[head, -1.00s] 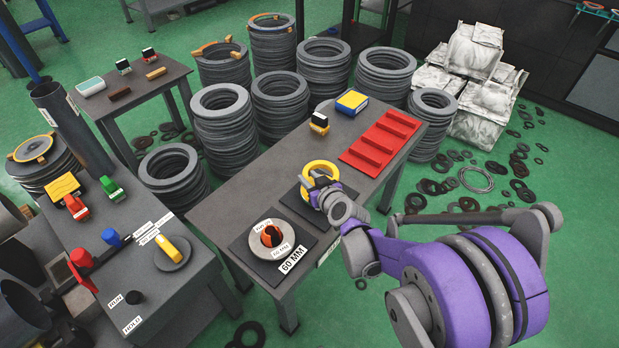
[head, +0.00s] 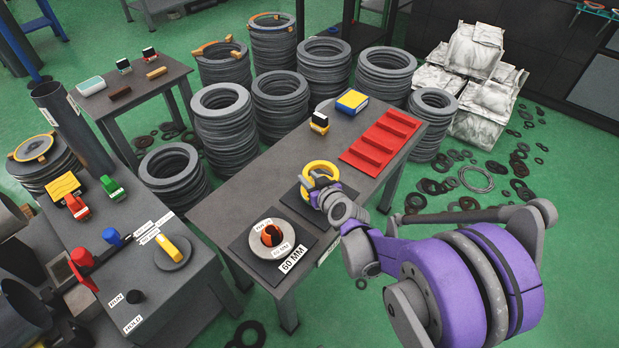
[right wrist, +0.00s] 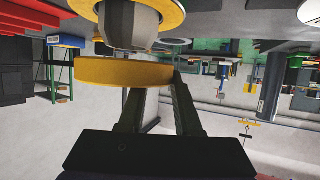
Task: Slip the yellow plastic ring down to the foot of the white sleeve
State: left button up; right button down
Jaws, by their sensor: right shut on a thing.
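The yellow plastic ring (head: 311,167) is over the far dark mat of the middle table. In the right wrist view, which looks upside down, the ring (right wrist: 110,73) is seen edge-on. The pale sleeve (right wrist: 130,22) stands on a yellow flange (right wrist: 174,10) against the tabletop. The ring is in line with the sleeve's free end, seemingly just above it; any contact cannot be told. My right gripper (head: 320,188) is shut on the ring's side, as its fingers (right wrist: 156,88) show. In the head view the sleeve is mostly hidden by ring and gripper. My left gripper is not in view.
A grey flanged part (head: 290,217) with an orange core sits on the near mat, beside a 60 MM label (head: 293,259). A red tray (head: 381,140), a blue-yellow box (head: 351,102) and a small black-yellow block (head: 319,123) stand farther back. Bare tabletop lies left of the mats.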

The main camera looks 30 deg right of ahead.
jog(key=shift+f+b, duration=0.5)
jog(key=shift+f, duration=0.5)
jog(key=c, duration=0.5)
grip_release()
jog(key=shift+r, duration=0.1)
jog(key=shift+s, duration=0.15)
jog(key=p+v, duration=0.3)
jog(key=v, duration=0.7)
jog(key=shift+s+a+r, duration=0.15)
jog(key=shift+s, duration=0.1)
